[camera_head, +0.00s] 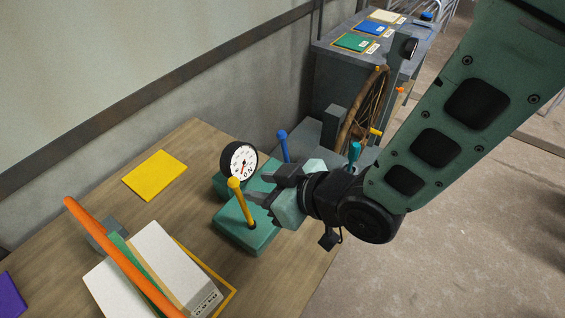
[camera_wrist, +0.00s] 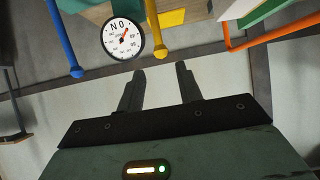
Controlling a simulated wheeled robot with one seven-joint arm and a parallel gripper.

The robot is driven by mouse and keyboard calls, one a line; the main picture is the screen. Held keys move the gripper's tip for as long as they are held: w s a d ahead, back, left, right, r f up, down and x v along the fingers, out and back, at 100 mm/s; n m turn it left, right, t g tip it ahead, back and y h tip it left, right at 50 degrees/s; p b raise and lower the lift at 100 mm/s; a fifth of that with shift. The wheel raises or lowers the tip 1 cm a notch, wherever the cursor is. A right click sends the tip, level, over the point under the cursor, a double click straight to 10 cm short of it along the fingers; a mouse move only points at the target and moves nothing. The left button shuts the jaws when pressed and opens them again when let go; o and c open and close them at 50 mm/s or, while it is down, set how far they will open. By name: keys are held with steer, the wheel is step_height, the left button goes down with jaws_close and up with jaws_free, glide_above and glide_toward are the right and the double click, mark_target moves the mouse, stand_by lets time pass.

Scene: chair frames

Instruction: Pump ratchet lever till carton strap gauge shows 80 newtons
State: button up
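A round white dial gauge (camera_head: 239,161) with a black rim and red needle stands at the back of a teal block (camera_head: 247,232); its numbers are too small to read. It also shows in the wrist view (camera_wrist: 122,40). A yellow lever (camera_head: 240,203) with a round knob rises from the block; its knob shows in the wrist view (camera_wrist: 161,53). My gripper (camera_head: 266,188) is open just right of the lever. In the wrist view my fingers (camera_wrist: 159,70) are apart with nothing between them; the yellow knob appears beyond their tips.
A blue lever (camera_head: 283,146) stands behind my gripper, and a teal lever (camera_head: 354,152) beyond my wrist. A spoked wheel (camera_head: 362,113) stands by a grey cabinet (camera_head: 330,72). A yellow sheet (camera_head: 155,175) lies on the wooden table.

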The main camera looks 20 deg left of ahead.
mark_target(237, 183)
steer(key=b+x, duration=0.1)
steer(key=x, duration=0.6)
steer(key=shift+a+f, duration=0.1)
steer(key=shift+f, duration=0.05)
steer(key=shift+w+a, duration=0.1)
steer(key=shift+a, duration=0.1)
steer(key=shift+c, duration=0.8)
steer(key=c, duration=0.4)
steer(key=shift+s+d+f+b, duration=0.1)
steer(key=shift+s+d+b, duration=0.15)
steer(key=shift+d, duration=0.5)
steer(key=shift+s+d+f+b, duration=0.1)
steer(key=shift+s+d+b, duration=0.1)
steer(key=shift+d, duration=0.6)
steer(key=shift+s+d+b, duration=0.2)
steer(key=shift+d+b, duration=0.05)
steer(key=shift+d, duration=0.5)
steer(key=shift+s+d+r, duration=0.1)
steer(key=shift+s+d, duration=0.15)
steer(key=shift+d, duration=0.45)
